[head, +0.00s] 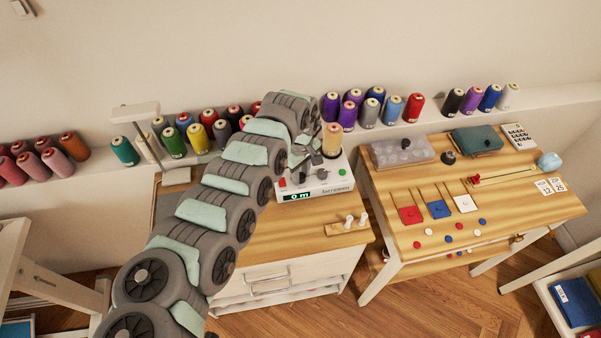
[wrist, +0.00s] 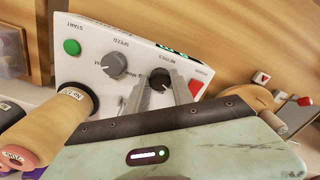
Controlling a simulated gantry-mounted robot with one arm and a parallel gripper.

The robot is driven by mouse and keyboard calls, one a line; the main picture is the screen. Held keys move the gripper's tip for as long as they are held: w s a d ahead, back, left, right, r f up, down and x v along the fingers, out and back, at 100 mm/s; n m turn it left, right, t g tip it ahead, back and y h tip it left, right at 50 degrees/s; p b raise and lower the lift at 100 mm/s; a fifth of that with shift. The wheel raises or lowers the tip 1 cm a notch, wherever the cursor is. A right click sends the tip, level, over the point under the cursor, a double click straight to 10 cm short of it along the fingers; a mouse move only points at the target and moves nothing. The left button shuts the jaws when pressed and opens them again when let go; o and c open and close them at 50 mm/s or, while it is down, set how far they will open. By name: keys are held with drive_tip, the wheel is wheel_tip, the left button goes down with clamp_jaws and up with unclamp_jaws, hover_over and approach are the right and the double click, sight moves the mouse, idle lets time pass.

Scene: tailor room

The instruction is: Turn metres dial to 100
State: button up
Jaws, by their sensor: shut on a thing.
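The white winding machine (head: 338,180) stands on the wooden cabinet, and its green display (head: 298,196) reads "0 m". In the wrist view its panel (wrist: 95,42) carries the black metres dial (wrist: 160,76), labelled METRES. My gripper (wrist: 158,84) reaches over the panel with its two grey fingers on either side of this dial, shut on it. The fingers cover part of the dial, and I cannot read its pointer or scale. In the head view my arm hides much of the panel.
A grey speed dial (wrist: 113,65), a green start button (wrist: 72,47) and a red power switch (wrist: 196,88) are close by. A tan thread cone (head: 332,140) stands on the machine. A wooden block with white pegs (head: 347,226) lies in front.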

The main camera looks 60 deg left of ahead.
clamp_jaws()
